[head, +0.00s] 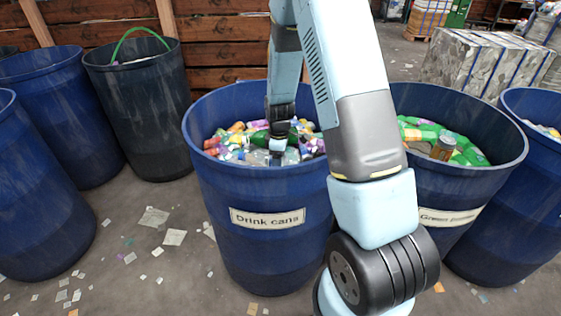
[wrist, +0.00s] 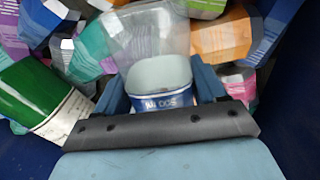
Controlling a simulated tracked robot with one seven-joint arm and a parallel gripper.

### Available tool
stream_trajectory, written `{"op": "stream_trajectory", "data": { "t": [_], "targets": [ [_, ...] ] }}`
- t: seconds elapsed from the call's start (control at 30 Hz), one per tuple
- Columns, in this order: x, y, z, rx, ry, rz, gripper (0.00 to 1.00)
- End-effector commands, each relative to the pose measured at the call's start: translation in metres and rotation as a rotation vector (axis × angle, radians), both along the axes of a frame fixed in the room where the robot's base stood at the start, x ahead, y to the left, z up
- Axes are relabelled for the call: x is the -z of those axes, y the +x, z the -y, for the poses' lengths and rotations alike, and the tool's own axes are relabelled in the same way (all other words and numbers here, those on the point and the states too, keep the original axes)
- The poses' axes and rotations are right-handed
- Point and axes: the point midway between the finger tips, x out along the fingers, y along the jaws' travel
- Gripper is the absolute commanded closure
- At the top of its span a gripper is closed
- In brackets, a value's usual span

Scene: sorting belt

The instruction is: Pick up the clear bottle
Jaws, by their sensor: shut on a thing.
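The clear bottle (wrist: 155,45) lies between my gripper's fingers (wrist: 170,88) in the wrist view, a see-through body with a blue and white printed label. My gripper is shut on it. In the head view my gripper (head: 277,150) reaches down into the blue barrel labelled "Drink cans" (head: 265,200). In the head view the bottle is too small to make out clearly.
Colourful containers crowd around the gripper, including a green one (wrist: 40,95) at left and an orange one (wrist: 222,38) at right. The barrel's walls surround the gripper. Another barrel with green bottles (head: 455,200) stands at right. Dark barrels (head: 140,110) stand at left.

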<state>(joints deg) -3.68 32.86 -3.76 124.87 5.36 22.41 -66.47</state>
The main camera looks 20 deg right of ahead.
Motion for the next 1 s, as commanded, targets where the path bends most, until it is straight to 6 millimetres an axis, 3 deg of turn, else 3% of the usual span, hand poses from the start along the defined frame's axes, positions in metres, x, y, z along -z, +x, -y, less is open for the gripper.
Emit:
{"op": "stream_trajectory", "data": {
  "t": [0.33,0.8,1.0],
  "targets": [
    [-0.009,0.001,0.000,0.000,0.001,0.003,0.58],
    [-0.083,0.001,0.000,-0.001,0.000,0.004,0.58],
    [-0.098,0.000,0.000,0.001,0.000,0.001,0.58]
  ]
}}
